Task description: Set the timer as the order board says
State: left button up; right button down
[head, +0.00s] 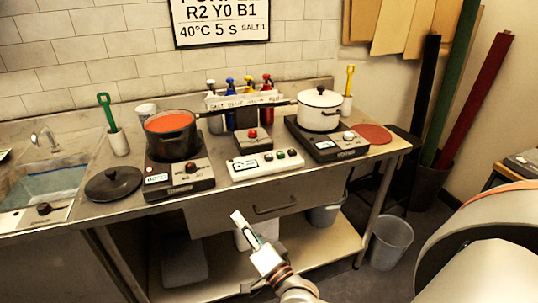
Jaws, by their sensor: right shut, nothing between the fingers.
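The order board (221,22) hangs on the tiled wall; its top line is cut off, and below it reads "R2 Y0 B1" and "40°C 5 s SALT 1". A white box with a small display and several buttons (266,165) lies at the counter's front edge and looks like the timer; its display is too small to read. Behind it stands a dark box with a red button (253,139). My right gripper (238,217) is shut and empty, in front of the counter near the drawer, apart from the white box. My left gripper is out of view.
A pot of red liquid (171,133) stands on the left hot plate (180,184), a white lidded pot (319,112) on the right one. A black lid (113,184) lies at left. Several coloured bottles (248,87) stand behind. The drawer (240,209) is closed.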

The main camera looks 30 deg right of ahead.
jog(key=w+d+r+m+t+h, duration=0.1)
jog(key=w+d+r+m+h, duration=0.2)
jog(key=d+r+m+h, duration=0.35)
jog(key=w+d+r+m+t+h, duration=0.2)
jog(key=d+r+m+h, duration=0.1)
jog(key=r+m, duration=0.6)
jog(key=w+d+r+m+g+h+p, duration=0.1)
jog(key=d+r+m+g+h, duration=0.15)
jog(key=d+m+g, duration=0.65)
jog(key=w+d+r+m+g+h+p, duration=0.1)
jog(key=d+m+g+h, duration=0.2)
jog(key=m, duration=1.2)
jog(key=w+d+r+m+g+h, duration=0.15)
jog(key=d+m+g+h, duration=0.35)
jog(key=m, duration=0.7)
jog(key=w+a+f+m+g+y+p, duration=0.1)
jog(key=w+a+m+y, duration=0.4)
jog(key=a+m+y, duration=0.3)
jog(key=m+y, duration=0.2)
jog(key=m, duration=0.2)
jog(key=shift+w+a+g, duration=0.25)
jog(key=shift+w+g, duration=0.1)
jog(key=shift+g, duration=0.05)
jog(key=shift+f, duration=0.2)
